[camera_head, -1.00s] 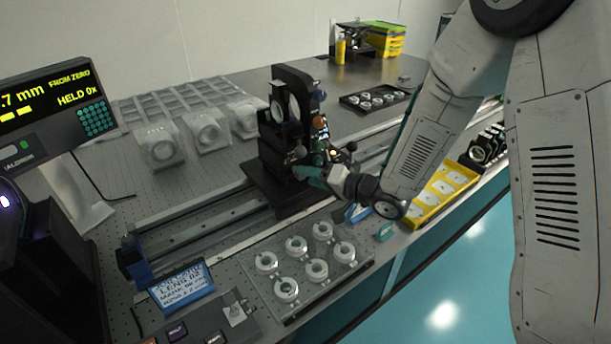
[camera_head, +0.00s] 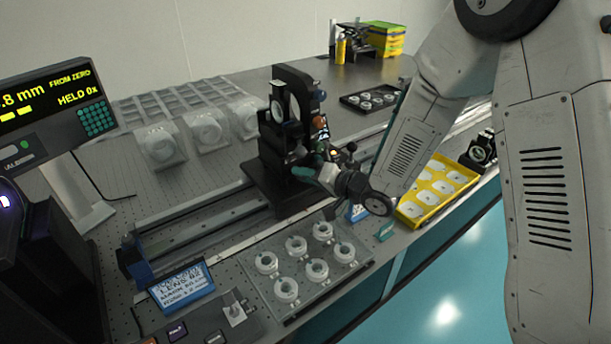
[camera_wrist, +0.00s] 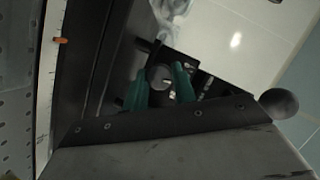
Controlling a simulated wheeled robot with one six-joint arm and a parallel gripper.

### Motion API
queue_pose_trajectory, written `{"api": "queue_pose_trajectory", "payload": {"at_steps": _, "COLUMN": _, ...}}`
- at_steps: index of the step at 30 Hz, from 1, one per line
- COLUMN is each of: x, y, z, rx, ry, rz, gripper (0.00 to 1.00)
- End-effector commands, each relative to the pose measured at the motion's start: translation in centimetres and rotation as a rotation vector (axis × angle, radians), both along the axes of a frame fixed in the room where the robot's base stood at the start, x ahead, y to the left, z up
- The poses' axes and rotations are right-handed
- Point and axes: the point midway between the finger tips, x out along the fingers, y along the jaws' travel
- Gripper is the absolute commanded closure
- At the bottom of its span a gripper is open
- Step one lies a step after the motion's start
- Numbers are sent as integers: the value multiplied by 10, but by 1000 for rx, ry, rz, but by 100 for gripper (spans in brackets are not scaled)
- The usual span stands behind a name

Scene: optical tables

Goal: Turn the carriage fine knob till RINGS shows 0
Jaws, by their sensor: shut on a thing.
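The black carriage (camera_head: 262,188) sits on the rail (camera_head: 190,225) and bears an upright black mount with a round lens. My gripper (camera_head: 303,172) reaches its near right side, with its green fingertips against it. In the wrist view the two green fingers (camera_wrist: 161,88) are shut on a small round grey knob (camera_wrist: 158,76). The knob is mostly hidden in the head view. The readout (camera_head: 50,95) at the left shows ".8 mm", "FROM ZERO" and "HELD 0x" in yellow. Its left part is cut off by the picture edge, and no RINGS line is legible.
A clear tray of round lens mounts (camera_head: 285,313) lies in front of the carriage. A yellow tray (camera_head: 437,194) stands to the right, beside my arm. A blue label stand (camera_head: 182,286) is at the front left. A black ball-ended part (camera_wrist: 279,103) shows near my gripper.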

Motion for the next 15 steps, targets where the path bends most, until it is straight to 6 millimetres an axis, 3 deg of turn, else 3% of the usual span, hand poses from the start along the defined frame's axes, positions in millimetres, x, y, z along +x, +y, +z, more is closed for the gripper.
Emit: {"api": "queue_pose_trajectory", "payload": {"at_steps": 15, "x": -1, "y": 1, "z": 2, "rx": -303, "ry": -204, "rz": -1, "gripper": 96}}
